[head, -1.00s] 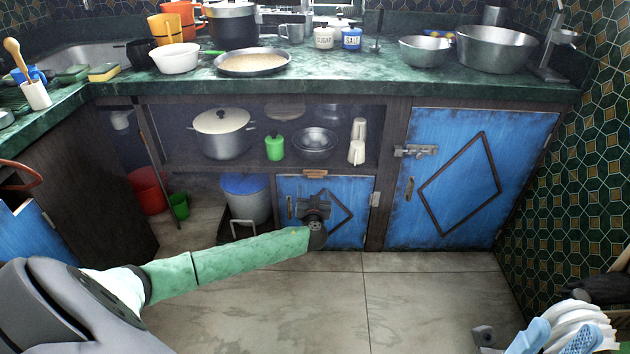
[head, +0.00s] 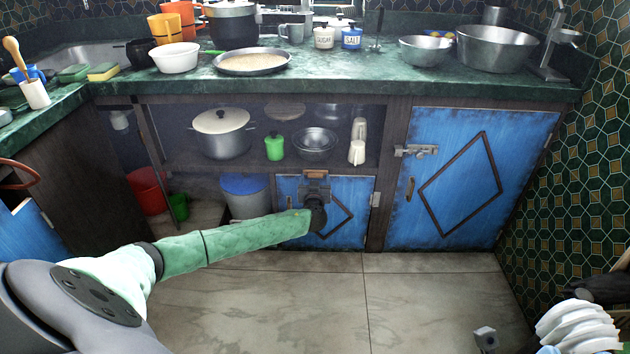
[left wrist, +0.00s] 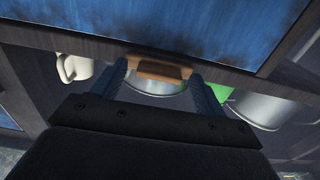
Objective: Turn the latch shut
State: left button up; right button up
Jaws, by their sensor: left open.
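A small wooden turn latch (head: 315,173) sits level on the dark frame at the top edge of the small blue door (head: 346,190). The door looks closed in its frame. In the left wrist view the latch (left wrist: 160,69) shows as a brown block between my fingers. My left gripper (head: 314,184) is in front of the door's top, just below the latch in the head view. In the left wrist view my left gripper (left wrist: 163,83) is open, with one finger on each side of the latch; contact cannot be told.
The larger blue door (head: 470,180) at right has a metal bolt (head: 416,151). The open shelf above holds a lidded pot (head: 222,140), a green jar (head: 274,147) and a metal bowl (head: 315,142). A blue-lidded pot (head: 245,186) stands left of the small door. The floor in front is clear.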

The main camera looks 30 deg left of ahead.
pick_arm(q)
jog(key=shift+w+a, duration=0.15)
jog(key=shift+w, duration=0.05)
jog(key=shift+c, duration=0.4)
jog(key=c, duration=0.9)
jog(key=shift+f, duration=0.1)
